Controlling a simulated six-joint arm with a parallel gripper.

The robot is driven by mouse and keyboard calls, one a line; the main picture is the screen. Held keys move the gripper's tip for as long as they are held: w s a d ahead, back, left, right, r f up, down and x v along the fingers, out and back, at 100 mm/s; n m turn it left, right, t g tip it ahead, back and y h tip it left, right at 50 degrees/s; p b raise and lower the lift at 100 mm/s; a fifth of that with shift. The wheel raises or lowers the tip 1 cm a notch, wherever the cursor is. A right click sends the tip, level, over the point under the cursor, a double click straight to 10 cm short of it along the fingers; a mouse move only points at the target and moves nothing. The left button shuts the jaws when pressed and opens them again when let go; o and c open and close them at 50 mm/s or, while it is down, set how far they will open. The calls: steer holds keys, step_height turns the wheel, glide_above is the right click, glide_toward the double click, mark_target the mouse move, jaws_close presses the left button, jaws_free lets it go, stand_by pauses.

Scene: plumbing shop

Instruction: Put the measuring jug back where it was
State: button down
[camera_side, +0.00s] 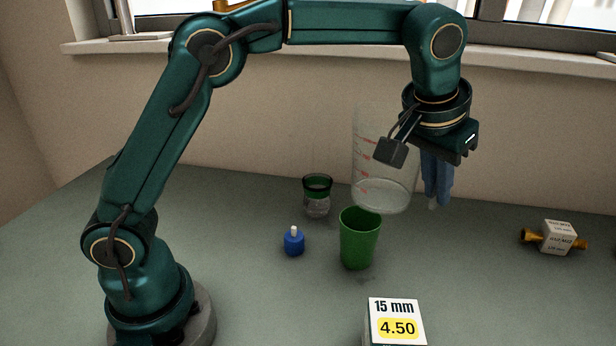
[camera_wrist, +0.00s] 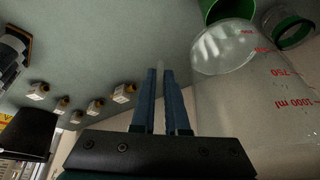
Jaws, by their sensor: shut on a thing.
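The measuring jug (camera_side: 385,170) is clear with red markings; it also fills the right of the wrist view (camera_wrist: 250,95). It hangs nearly upright beside my gripper (camera_side: 437,190). My blue fingers are shut, close together in the wrist view (camera_wrist: 160,72), with a thin pale strip between them that looks like part of the jug, perhaps its handle. The jug's base appears above the table, behind or over the rim of the green cup (camera_side: 359,243). The exact gap below the base cannot be told.
A glass jar with a green band (camera_side: 317,197) and a blue bottle (camera_side: 294,242) stand left of the cup. A price sign (camera_side: 397,322) stands in front. A tagged brass fitting (camera_side: 556,238) lies at right; several tagged fittings (camera_wrist: 122,93) show in the wrist view.

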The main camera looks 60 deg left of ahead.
steer(key=shift+r, duration=1.7)
steer(key=s+a+n+g+y, duration=0.25)
steer(key=a+n, duration=0.65)
steer(key=a, duration=1.3)
steer(key=s+a+n+g+y, duration=0.2)
steer(key=s+a+n, duration=0.6)
steer(key=s+a, duration=0.55)
steer(key=f, duration=0.5)
steer(key=w+a+f, duration=0.1)
steer(key=f, duration=0.5)
steer(key=w+f, duration=0.1)
steer(key=f, duration=0.4)
steer(key=shift+w+a+f, duration=0.1)
steer(key=shift+a+f, duration=0.25)
steer(key=shift+a, duration=0.05)
steer(key=shift+f, duration=0.15)
steer(key=c, duration=0.9)
jaws_free()
